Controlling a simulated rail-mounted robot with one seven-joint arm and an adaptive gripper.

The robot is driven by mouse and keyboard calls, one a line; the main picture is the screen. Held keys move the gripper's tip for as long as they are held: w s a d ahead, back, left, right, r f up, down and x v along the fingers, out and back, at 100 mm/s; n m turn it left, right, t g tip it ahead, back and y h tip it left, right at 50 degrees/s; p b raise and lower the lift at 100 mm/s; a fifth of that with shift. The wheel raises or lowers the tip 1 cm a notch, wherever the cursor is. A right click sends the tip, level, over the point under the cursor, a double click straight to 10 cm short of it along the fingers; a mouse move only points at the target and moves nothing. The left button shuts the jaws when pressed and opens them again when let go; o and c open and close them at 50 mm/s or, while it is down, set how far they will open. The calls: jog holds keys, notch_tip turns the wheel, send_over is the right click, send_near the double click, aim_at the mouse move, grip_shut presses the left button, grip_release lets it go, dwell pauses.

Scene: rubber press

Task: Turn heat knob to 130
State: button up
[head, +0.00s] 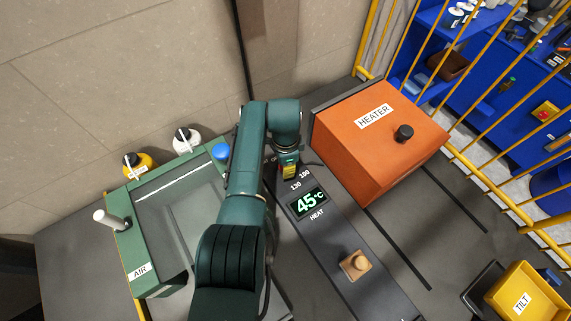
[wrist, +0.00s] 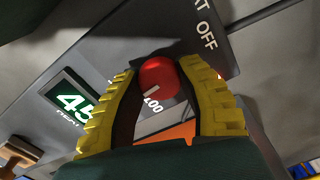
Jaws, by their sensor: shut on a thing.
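The heat knob (wrist: 159,77) is a round red knob with a short white mark, seen in the wrist view between the two yellow fingers of my gripper (wrist: 160,66). The gripper is shut on it. The mark lies on the side of the knob near a printed number that seems to read 100. In the head view my gripper (head: 289,170) is over the dark control panel and hides the knob. The 130 label (head: 296,186) is printed just below the gripper there. The heat display (head: 308,203) reads 45 °C in green.
The orange heater box (head: 370,150) with a black knob stands right of my gripper. A green air tray (head: 125,240) is on the left, with a blue ball-like top (head: 221,151) near my arm. A tan button (head: 355,264) sits lower on the panel.

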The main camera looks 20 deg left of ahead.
jog(key=shift+s+f+m, duration=0.1)
jog(key=shift+f+m, duration=0.2)
jog(key=shift+m, duration=0.3)
jog(key=o, duration=1.2)
jog(key=shift+r, duration=0.15)
jog(key=shift+o, duration=0.2)
notch_tip(320, 180, up, 12)
